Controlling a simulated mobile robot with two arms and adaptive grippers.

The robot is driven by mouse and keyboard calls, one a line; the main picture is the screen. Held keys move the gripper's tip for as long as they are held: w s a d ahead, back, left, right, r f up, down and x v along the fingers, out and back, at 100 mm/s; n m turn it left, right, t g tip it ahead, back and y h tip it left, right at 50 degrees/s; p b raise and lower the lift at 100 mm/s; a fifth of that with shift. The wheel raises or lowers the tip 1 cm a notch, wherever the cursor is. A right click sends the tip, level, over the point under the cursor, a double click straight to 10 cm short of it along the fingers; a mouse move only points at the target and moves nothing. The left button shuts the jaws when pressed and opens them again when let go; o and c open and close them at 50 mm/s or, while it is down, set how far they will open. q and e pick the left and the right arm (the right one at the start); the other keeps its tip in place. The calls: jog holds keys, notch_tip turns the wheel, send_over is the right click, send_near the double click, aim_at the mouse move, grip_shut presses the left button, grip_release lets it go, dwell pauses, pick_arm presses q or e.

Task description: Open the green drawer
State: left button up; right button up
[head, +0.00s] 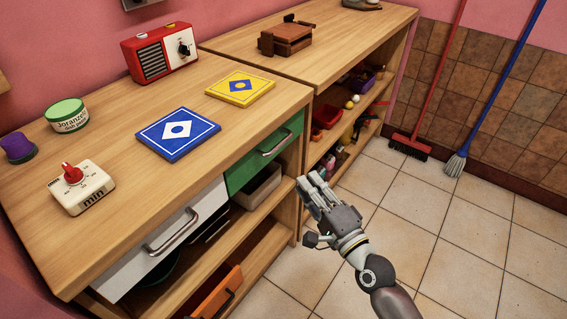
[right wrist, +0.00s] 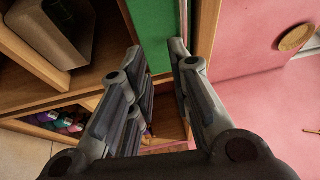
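The green drawer (head: 250,170) is at the right end of the near wooden cabinet, just under its top. It looks shut, with its front flush, and has a silver bar handle (head: 277,143). My right gripper (head: 313,184) is in front of the cabinet, to the right of and a little below the drawer handle, apart from it. Its fingers are spread and empty. In the right wrist view the green drawer front (right wrist: 151,34) shows beyond the parted fingers (right wrist: 160,65); the handle cannot be made out there. My left gripper is out of view.
Below the green drawer is an open shelf with a grey bin (head: 259,187). A white drawer (head: 150,255) is to its left and an orange drawer (head: 217,293) lower down. A second shelf unit (head: 375,35) stands behind.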

pick_arm(q)
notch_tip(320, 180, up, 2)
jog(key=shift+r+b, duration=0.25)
jog(key=shift+b, duration=0.05)
pick_arm(e)
jog(key=w+a+r, duration=0.4)
jog(key=w+a, duration=0.2)
jog(key=w, duration=0.2)
jog(key=shift+w+r+m+t+y, duration=0.2)
jog(key=shift+r+m+t+y, duration=0.1)
jog(key=shift+y, duration=0.1)
jog(key=shift+a, duration=0.1)
grip_shut()
